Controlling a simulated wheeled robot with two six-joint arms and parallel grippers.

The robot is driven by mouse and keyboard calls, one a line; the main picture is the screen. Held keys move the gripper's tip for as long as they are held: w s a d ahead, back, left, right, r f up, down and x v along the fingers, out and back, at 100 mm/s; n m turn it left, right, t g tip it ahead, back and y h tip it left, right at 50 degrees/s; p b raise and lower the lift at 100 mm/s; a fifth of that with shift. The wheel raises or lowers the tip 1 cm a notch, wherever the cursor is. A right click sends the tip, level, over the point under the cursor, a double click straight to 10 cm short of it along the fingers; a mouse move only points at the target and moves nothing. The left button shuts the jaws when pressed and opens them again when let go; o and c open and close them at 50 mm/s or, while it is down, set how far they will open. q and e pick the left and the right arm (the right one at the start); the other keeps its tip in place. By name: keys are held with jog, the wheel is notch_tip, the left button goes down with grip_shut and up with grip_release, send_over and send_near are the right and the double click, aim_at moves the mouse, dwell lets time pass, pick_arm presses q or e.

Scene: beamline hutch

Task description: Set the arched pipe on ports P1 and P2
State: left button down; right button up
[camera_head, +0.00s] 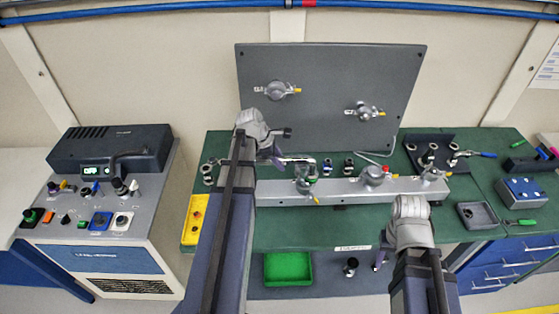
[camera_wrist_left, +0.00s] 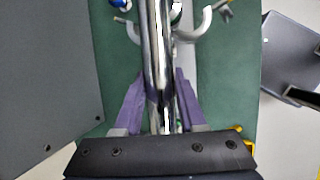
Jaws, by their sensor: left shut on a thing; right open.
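The arched pipe (camera_wrist_left: 157,55) is a shiny metal tube running up the left wrist view between the purple fingers of my left gripper (camera_wrist_left: 160,105), which is shut on it. In the head view the pipe (camera_head: 298,160) shows only in part, above the left end of a grey rail (camera_head: 340,190); its arch is not clear. My left gripper (camera_head: 278,156) is partly hidden by its own arm. The rail carries fittings at its left (camera_head: 305,181), middle (camera_head: 375,175) and right (camera_head: 431,172). I cannot read which are P1 and P2. My right gripper (camera_head: 379,260) is open and empty at the bench's front edge.
A grey upright panel (camera_head: 330,110) with two valves stands behind the rail. A black fixture (camera_head: 440,145) and a grey tray (camera_head: 476,215) are at the right. A yellow box (camera_head: 195,220) is at the left. Some green bench (camera_head: 300,225) is clear in front of the rail.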

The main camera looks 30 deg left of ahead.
pick_arm(q)
jog(key=shift+f+b, duration=0.45)
jog(key=shift+f, duration=0.05)
dwell(0.7)
dwell(0.5)
jog(key=shift+c, duration=2)
grip_release()
jog(key=p+v, duration=0.7)
jog(key=v, duration=0.1)
